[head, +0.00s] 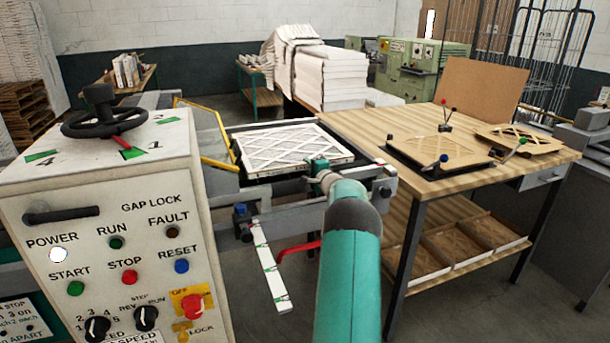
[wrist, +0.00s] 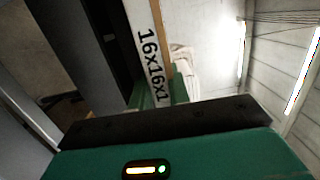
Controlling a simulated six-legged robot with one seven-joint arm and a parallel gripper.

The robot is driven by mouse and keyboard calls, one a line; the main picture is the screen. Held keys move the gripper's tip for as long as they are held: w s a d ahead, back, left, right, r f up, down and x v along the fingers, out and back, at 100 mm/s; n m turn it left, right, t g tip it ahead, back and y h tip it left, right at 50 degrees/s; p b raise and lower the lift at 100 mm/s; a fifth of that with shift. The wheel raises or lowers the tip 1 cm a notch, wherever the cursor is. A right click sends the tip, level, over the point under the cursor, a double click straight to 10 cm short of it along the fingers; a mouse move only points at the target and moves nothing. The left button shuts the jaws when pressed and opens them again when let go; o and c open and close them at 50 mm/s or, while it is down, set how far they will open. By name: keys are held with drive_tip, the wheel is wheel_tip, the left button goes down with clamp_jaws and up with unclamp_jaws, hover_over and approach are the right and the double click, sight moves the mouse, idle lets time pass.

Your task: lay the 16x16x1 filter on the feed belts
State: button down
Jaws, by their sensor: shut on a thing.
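The 16x16x1 filter (head: 290,149), a white square frame with a diagonal lattice, lies about level over the dark feed bed (head: 238,128) beside the control cabinet. My gripper (head: 320,171) is at its front right corner and is shut on it. The feed belts are mostly hidden under the filter; I cannot tell whether it touches them or is just above. In the wrist view the filter's white edge (wrist: 150,58) shows the print "16x16x1", close in front of the wrist.
The control cabinet (head: 110,230) with handwheel (head: 100,122) stands at left. A yellow guard rail (head: 208,140) is beside the bed. A white strip (head: 270,268) and red lever (head: 298,249) are in front. A wooden table (head: 400,128) with brown lattice filters (head: 440,149) stands right.

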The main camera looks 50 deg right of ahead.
drive_tip(key=shift+f, duration=2.45)
drive_tip(key=c, duration=1.3)
unclamp_jaws()
drive_tip(key=shift+f, duration=0.1)
drive_tip(key=shift+r, duration=0.35)
drive_tip(key=shift+s, duration=0.35)
drive_tip(key=v, duration=1.1)
drive_tip(key=shift+s+a, duration=0.1)
drive_tip(key=shift+a, duration=0.05)
